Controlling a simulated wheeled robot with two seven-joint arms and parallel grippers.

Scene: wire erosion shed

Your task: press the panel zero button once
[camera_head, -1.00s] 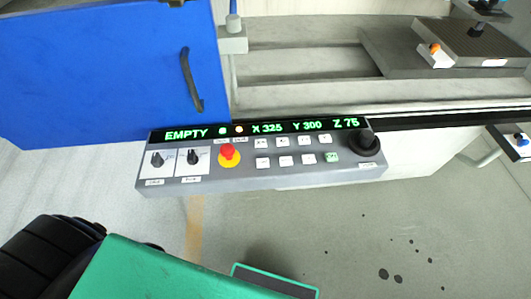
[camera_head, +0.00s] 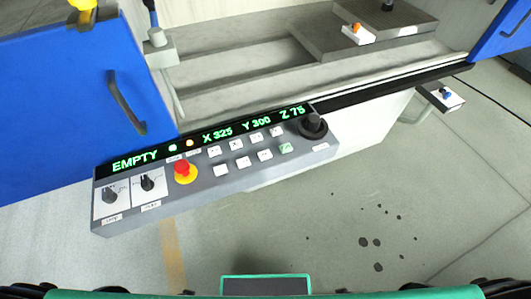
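The grey control panel (camera_head: 215,198) runs along the front of the machine, tilted in the picture. It carries two rows of small white buttons (camera_head: 243,161), and one button at the right end of the lower row is marked green (camera_head: 286,148). The button labels are too small to read, so I cannot tell which is the zero button. The display (camera_head: 210,136) reads EMPTY, X 325, Y 300, Z 75, with a green and an orange lamp beside EMPTY. Neither of my grippers is in view.
A blue door (camera_head: 75,85) stands behind left. The floor in front is open, with dark spots (camera_head: 371,241).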

